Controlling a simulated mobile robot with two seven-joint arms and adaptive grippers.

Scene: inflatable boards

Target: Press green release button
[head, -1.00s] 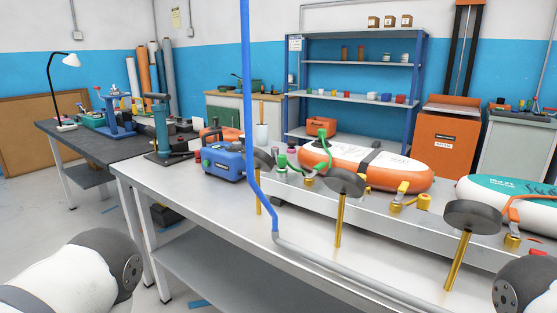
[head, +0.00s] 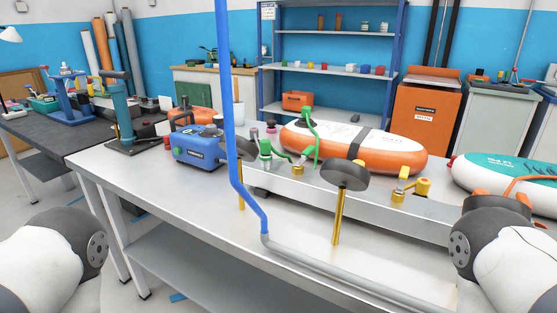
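No part in view can be told for certain as the green release button. A green cylindrical fitting (head: 265,149) stands behind the front metal rail, near a green hose (head: 314,135) that arches to the orange-and-white inflatable board (head: 350,148). A small green knob (head: 178,155) shows on the front of the blue pump unit (head: 198,148), left of the blue pipe. Parts of my two arms show at the lower left and lower right corners. Neither of my grippers is in view, so whether they are open or shut is hidden.
A metal workbench (head: 185,210) fills the middle, its front strip mostly bare. A blue upright pipe (head: 229,110) bends into a grey rail (head: 345,275) along the front. Black discs on brass posts (head: 343,174) stand behind it. A teal-and-white board (head: 505,172) lies at the right.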

